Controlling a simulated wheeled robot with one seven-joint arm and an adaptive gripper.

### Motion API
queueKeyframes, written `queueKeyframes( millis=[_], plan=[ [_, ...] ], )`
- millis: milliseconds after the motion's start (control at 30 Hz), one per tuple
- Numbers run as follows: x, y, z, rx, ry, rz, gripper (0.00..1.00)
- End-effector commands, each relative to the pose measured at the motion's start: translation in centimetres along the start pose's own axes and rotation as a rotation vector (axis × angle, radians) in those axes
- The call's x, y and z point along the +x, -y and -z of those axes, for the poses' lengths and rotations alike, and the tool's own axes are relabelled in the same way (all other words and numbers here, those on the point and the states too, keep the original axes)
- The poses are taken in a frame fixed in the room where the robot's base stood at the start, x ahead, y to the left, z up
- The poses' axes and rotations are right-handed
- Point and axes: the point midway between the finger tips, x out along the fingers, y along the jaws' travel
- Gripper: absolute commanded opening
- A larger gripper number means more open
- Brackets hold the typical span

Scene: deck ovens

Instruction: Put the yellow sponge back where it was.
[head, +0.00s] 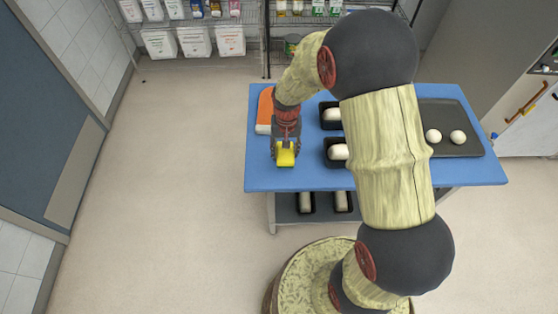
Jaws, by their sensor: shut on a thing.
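The yellow sponge (286,157) is at the left part of the blue table (400,180), near its front edge. My gripper (285,146) points down and is shut on the sponge. I cannot tell from this view whether the sponge touches the tabletop or is held just above it. My arm hides the middle of the table.
An orange and white flat tool (265,110) lies behind and left of my gripper. Black tins with dough (333,153) stand close to its right. A dark tray (462,122) with dough balls is at the right. The front left corner of the table is clear.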

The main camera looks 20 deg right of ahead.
Motion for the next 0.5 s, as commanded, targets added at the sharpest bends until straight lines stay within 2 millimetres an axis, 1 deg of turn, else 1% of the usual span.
queueKeyframes(
  millis=[33,100,267,367,500],
  plan=[
    [0.7,0.5,0.0,-0.002,0.001,0.0,0.26],
    [1.3,1.0,0.0,-0.001,0.0,0.0,0.26],
    [1.9,1.6,0.0,0.0,-0.001,0.0,0.26],
    [2.7,2.2,-0.1,-0.001,0.001,0.0,0.26],
    [4.9,2.2,-0.1,0.001,0.002,0.0,0.26]
  ],
)
